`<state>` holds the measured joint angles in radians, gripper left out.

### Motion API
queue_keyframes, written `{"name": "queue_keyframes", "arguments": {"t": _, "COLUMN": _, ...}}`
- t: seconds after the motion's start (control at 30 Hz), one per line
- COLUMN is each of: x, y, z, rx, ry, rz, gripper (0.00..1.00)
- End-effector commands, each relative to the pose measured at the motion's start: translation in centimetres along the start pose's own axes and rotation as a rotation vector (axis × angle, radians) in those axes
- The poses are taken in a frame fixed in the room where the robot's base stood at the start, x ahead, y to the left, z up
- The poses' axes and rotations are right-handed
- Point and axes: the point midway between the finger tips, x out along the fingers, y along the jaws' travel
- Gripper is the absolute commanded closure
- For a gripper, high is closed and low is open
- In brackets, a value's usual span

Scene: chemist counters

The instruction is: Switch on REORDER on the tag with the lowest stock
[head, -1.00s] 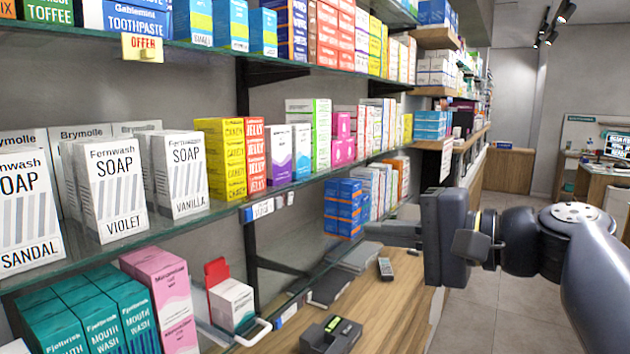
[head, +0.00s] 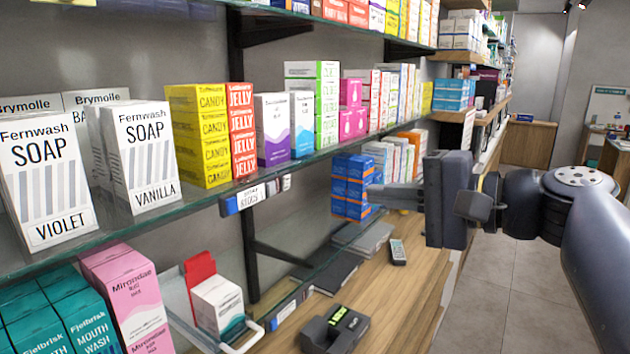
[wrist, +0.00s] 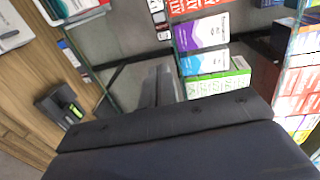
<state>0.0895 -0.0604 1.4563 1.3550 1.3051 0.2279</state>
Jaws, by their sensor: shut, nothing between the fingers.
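A white shelf tag (head: 251,197) with dark print sits on the upper glass shelf's front edge, below the yellow CANDY and red JELLY boxes. A blue piece (head: 229,206) is at its left end and small white-and-dark pieces (head: 287,183) are to its right. Another small tag strip (head: 290,309) is on the lower shelf edge. Their stock figures and any REORDER switch are too small to read. My gripper (head: 373,195) is shut and empty, to the right of the upper tag and apart from it. Its fingers (wrist: 157,86) also show in the wrist view, pointing towards the shelves.
Soap boxes (head: 140,155) stand on the upper shelf. Blue boxes (head: 352,187) are behind my fingers. A wooden counter (head: 390,290) below holds a dark device with a green display (head: 335,328) and a remote-like device (head: 398,252). The floor (head: 510,280) at right is clear.

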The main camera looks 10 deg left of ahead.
Motion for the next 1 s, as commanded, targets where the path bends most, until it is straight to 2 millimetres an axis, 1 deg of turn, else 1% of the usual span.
{"name": "queue_keyframes", "arguments": {"t": 0.17, "x": 1.8, "y": -0.1, "z": 0.1, "rx": 0.001, "ry": -0.005, "rz": 0.001, "gripper": 1.0}}
{"name": "queue_keyframes", "arguments": {"t": 0.37, "x": 5.1, "y": -0.2, "z": 0.1, "rx": 0.002, "ry": -0.006, "rz": 0.001, "gripper": 1.0}}
{"name": "queue_keyframes", "arguments": {"t": 0.63, "x": 10.0, "y": -0.2, "z": 0.1, "rx": 0.002, "ry": -0.005, "rz": 0.002, "gripper": 1.0}}
{"name": "queue_keyframes", "arguments": {"t": 0.7, "x": 11.0, "y": -0.7, "z": 0.1, "rx": 0.002, "ry": -0.004, "rz": 0.002, "gripper": 1.0}}
{"name": "queue_keyframes", "arguments": {"t": 0.83, "x": 12.6, "y": -1.1, "z": 0.1, "rx": 0.0, "ry": -0.003, "rz": 0.001, "gripper": 1.0}}
{"name": "queue_keyframes", "arguments": {"t": 1.0, "x": 13.5, "y": -1.3, "z": 0.0, "rx": 0.0, "ry": 0.0, "rz": 0.001, "gripper": 1.0}}
